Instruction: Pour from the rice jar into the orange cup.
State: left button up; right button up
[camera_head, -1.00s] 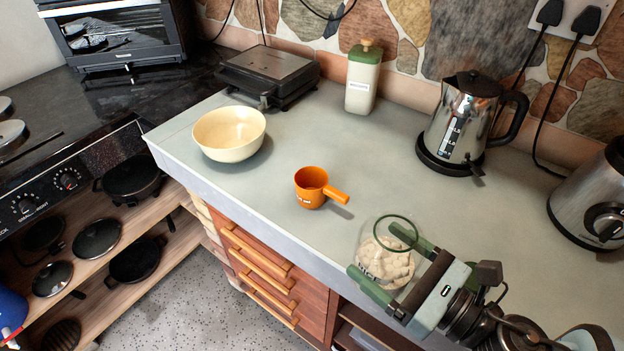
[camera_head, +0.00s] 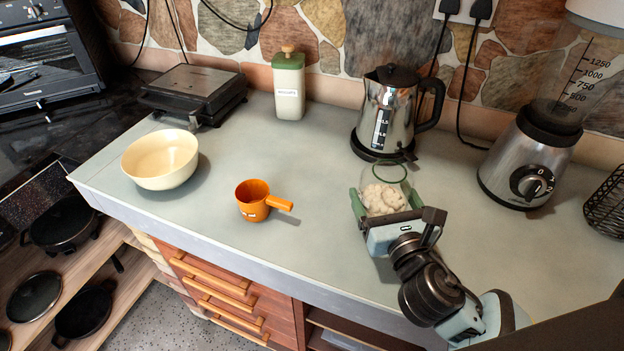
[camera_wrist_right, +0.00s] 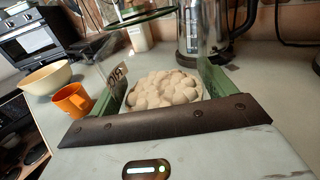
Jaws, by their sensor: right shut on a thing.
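The glass rice jar (camera_head: 383,196) has a green rim and pale lumpy contents. It is upright at the right front of the counter in the head view. My right gripper (camera_head: 384,204) is shut around its sides. In the right wrist view the jar (camera_wrist_right: 163,90) stands between the green fingers, its contents level near the bottom. Whether its base touches the counter I cannot tell. The orange cup (camera_head: 253,201) stands upright to the left of the jar, its handle pointing right. The cup (camera_wrist_right: 71,101) also shows at the left in the right wrist view. My left gripper is not in view.
A cream bowl (camera_head: 161,160) stands left of the cup. Behind are a flat grill (camera_head: 194,92), a green-lidded canister (camera_head: 289,88) and a kettle (camera_head: 386,115). A blender (camera_head: 527,160) stands at the right. The counter between cup and jar is clear.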

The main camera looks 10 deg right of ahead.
aim_at(255, 200)
jog(key=j+z, duration=0.15)
jog(key=j, duration=0.35)
jog(key=j+z, duration=0.1)
jog(key=j, duration=0.45)
jog(key=k+j+z, duration=0.15)
jog(key=j, duration=0.35)
jog(key=j+z, duration=0.15)
jog(key=j, duration=0.35)
jog(key=k+j+z, duration=0.15)
jog(key=j, duration=0.35)
